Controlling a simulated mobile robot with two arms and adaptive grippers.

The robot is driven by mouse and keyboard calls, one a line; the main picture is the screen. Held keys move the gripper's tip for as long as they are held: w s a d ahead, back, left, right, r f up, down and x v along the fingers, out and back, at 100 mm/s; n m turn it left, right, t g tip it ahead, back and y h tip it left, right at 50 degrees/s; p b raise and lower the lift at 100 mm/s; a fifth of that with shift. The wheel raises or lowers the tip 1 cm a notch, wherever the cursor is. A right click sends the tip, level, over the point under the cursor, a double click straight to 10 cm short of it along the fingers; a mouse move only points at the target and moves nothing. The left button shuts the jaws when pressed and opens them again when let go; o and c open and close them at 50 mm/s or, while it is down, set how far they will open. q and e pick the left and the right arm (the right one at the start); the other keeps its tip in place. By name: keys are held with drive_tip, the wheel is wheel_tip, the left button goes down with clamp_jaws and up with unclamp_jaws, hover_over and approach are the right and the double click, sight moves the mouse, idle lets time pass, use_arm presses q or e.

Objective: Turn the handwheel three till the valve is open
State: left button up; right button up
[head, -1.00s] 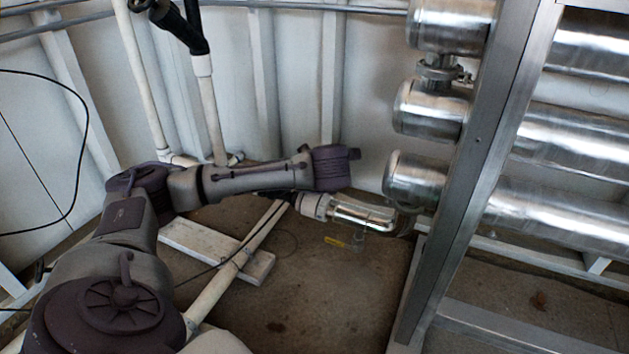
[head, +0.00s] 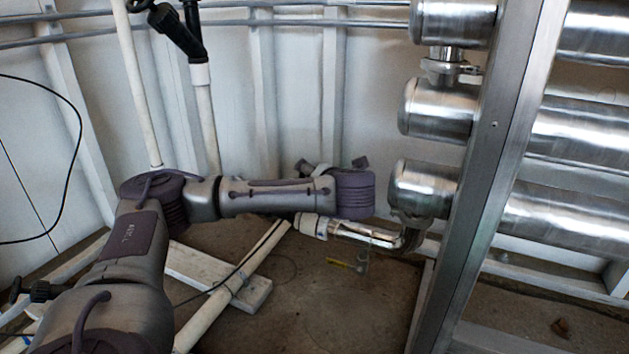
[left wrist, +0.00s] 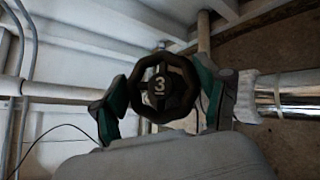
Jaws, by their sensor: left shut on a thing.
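The handwheel three (left wrist: 160,88) is a dark, lobed wheel with a white underlined 3 on its hub, in the middle of the left wrist view. My left gripper (left wrist: 162,95) has one green-and-black finger on each side of the wheel and is shut on its rim. In the head view my left arm reaches in from the left, and its wrist is above the steel elbow pipe (head: 365,234). My right gripper is in neither view.
Steel cylinders (head: 440,110) lie stacked behind a metal frame post (head: 490,170) at the right. White pipes (head: 205,120) rise along the panelled wall. A yellow-handled part (head: 347,264) hangs below the elbow pipe. The brown floor in front is mostly clear.

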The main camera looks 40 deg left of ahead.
use_arm(q)
drive_tip(key=o, duration=1.2)
drive_tip(key=shift+c, duration=0.2)
drive_tip(key=shift+d, duration=0.1)
drive_tip(key=v, duration=1.2)
drive_tip(key=shift+f, duration=0.1)
